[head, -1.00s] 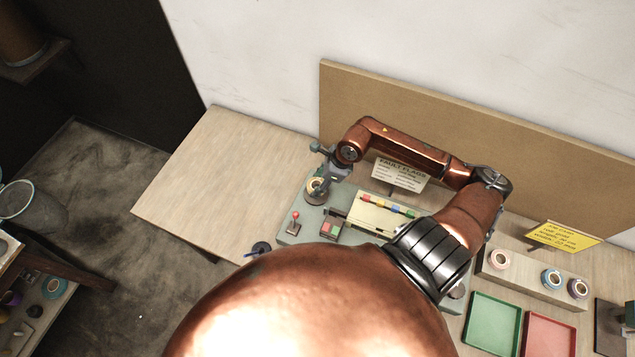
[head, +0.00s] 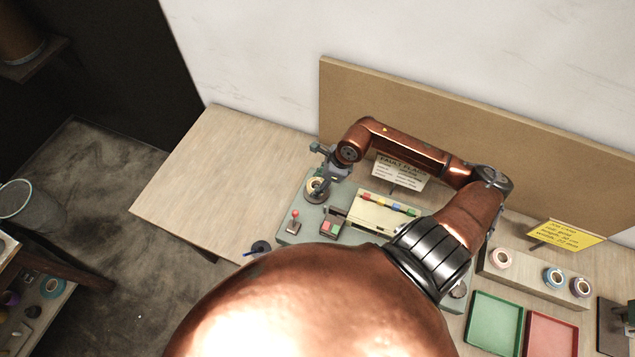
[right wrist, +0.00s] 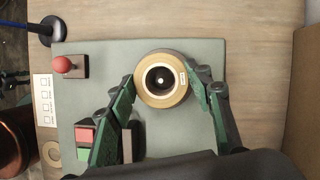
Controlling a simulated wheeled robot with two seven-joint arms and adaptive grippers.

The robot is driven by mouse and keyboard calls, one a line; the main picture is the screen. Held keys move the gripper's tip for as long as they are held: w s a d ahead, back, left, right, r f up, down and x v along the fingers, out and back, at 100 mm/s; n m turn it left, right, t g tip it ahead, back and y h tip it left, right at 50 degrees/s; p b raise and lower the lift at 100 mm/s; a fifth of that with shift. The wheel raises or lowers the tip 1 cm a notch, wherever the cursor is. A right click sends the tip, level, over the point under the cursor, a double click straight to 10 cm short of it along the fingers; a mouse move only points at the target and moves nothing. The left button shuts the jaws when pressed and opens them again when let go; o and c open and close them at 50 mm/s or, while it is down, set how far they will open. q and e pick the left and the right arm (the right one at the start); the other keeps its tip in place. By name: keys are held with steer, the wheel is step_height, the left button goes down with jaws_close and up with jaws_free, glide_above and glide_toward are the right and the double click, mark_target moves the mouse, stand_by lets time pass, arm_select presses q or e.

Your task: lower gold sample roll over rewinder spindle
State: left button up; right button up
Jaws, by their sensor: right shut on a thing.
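The gold sample roll (right wrist: 162,97) is between the fingers of my right gripper (right wrist: 162,92) in the right wrist view. The gripper is shut on it. Inside the roll's dark core a small light spot shows, which looks like the tip of the rewinder spindle (right wrist: 162,81). In the head view the roll (head: 315,185) sits low at the left end of the grey-green machine base, under my right gripper (head: 322,172). I cannot tell how far down the spindle the roll is. My left gripper is not in view.
A red-knobbed lever (head: 294,216) and a red and green button box (head: 331,227) stand on the base near the roll. A cream panel with coloured flags (head: 388,208) is to the right. Green (head: 493,322) and red trays (head: 550,335) lie farther right. The table's left part is clear.

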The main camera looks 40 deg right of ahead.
steer(key=shift+f+b, duration=0.75)
steer(key=shift+f, duration=0.25)
steer(key=o, duration=1.1)
steer(key=shift+o, duration=0.3)
steer(key=o, duration=0.3)
